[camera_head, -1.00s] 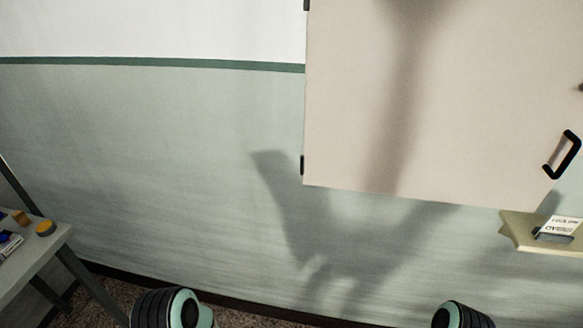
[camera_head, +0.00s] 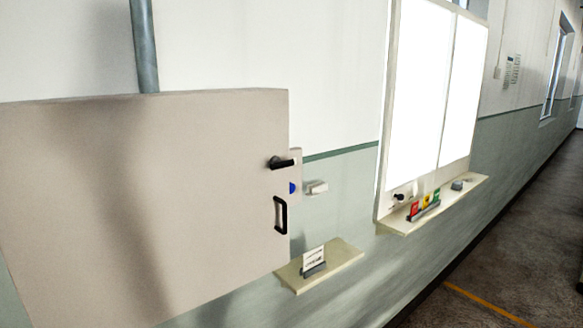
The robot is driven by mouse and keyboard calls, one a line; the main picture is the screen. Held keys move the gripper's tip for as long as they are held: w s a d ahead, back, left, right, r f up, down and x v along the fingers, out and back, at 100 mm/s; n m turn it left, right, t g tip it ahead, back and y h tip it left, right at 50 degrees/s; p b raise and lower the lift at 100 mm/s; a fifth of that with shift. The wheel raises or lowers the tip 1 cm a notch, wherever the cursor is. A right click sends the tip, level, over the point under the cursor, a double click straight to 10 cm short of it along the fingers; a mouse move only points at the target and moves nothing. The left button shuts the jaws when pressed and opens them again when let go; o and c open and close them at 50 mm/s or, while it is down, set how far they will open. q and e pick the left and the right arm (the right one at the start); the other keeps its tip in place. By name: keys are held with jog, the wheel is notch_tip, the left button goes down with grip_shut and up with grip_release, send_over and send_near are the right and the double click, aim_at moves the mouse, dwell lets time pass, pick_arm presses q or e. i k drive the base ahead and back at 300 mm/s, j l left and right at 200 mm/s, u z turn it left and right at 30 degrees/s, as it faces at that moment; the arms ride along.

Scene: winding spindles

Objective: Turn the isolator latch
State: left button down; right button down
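A beige cabinet (camera_head: 140,200) hangs on the wall at the left, its door shut as far as I can see. A black latch lever (camera_head: 281,162) sits near the right edge of its front and points roughly sideways to the right. A black pull handle (camera_head: 281,215) is below it. A small blue mark (camera_head: 292,188) shows between them at the edge. Neither of my grippers is in view.
A small shelf (camera_head: 345,254) with a card in a holder (camera_head: 314,261) juts out below the cabinet's right edge. Further right, a white board (camera_head: 425,90) has a ledge with colored items (camera_head: 424,206). Open floor (camera_head: 500,260) runs along the wall at the right.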

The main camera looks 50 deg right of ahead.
aim_at(282, 165)
jog(key=z, duration=1.5)
